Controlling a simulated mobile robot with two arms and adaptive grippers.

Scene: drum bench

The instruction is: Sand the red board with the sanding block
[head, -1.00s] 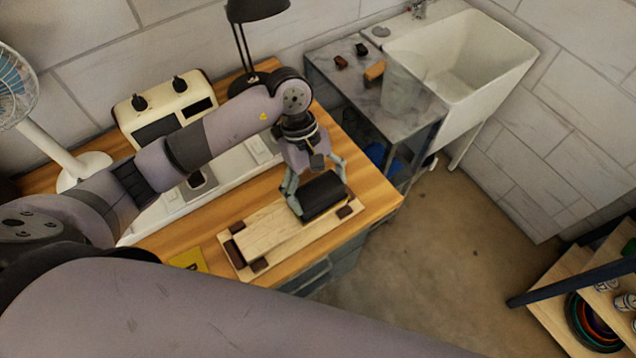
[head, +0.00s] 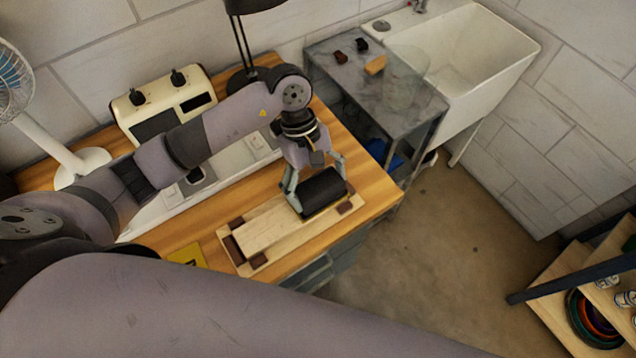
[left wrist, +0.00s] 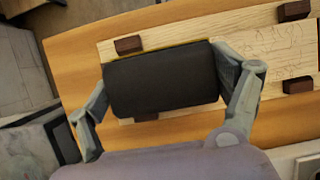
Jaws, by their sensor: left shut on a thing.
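The black sanding block (head: 322,191) is held between the two fingers of my left gripper (head: 317,187). It lies over the right end of a pale wooden board (head: 272,227), which looks light wood, not red. Dark brown stops (head: 232,249) stand around the board on a wooden base. In the left wrist view, the block (left wrist: 160,78) fills the space between the fingers of my left gripper (left wrist: 168,92) and hides part of the board (left wrist: 245,35). Whether its underside touches the board cannot be told. My right gripper is not in view.
The wooden workbench (head: 370,182) ends just right of the board. A white-and-black machine (head: 165,105), a desk lamp (head: 243,80) and a fan (head: 60,150) stand behind. A grey side table (head: 350,75) and a sink (head: 480,55) are at back right. A yellow item (head: 188,254) lies left of the board.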

